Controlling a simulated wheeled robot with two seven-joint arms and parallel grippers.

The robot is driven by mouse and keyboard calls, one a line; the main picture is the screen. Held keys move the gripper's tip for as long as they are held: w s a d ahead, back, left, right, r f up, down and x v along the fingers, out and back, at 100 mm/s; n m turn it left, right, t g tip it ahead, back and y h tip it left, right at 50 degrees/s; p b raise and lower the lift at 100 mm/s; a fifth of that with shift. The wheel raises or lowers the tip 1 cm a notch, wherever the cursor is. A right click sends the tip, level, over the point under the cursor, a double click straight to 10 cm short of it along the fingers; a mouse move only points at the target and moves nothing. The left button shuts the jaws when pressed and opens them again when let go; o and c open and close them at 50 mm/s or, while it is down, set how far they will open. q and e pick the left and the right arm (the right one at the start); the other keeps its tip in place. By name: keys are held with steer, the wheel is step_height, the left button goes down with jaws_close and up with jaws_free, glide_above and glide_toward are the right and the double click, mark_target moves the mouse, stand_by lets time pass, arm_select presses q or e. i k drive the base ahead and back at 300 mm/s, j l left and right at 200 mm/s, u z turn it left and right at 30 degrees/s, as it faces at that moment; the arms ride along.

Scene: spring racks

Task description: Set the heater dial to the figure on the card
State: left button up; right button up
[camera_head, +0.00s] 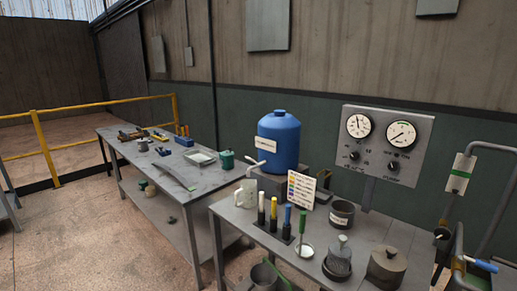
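A grey panel (425,143) on the wall at the right carries two round white gauges, the left gauge (359,126) and the right gauge (401,134). Below them sit two small black knobs, the left knob (354,156) and the right knob (393,166). The labels are too small to read, so I cannot tell which one is the heater dial. A cream card (301,190) with coloured rows stands on the near bench, left of the panel; its figures are not legible. Neither of my grippers is in view.
The near bench (232,212) holds a blue tank (279,139), a mug (247,194), coloured-handled tools (273,214), a dark pot (342,213) and lidded grey containers (386,263). Pipes with a blue handle (481,264) stand at right. A yellow rail (41,137) runs behind the left bench.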

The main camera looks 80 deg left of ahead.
mark_target(354, 156)
steer(key=k+j+u, duration=0.1)
steer(key=u, duration=2.25)
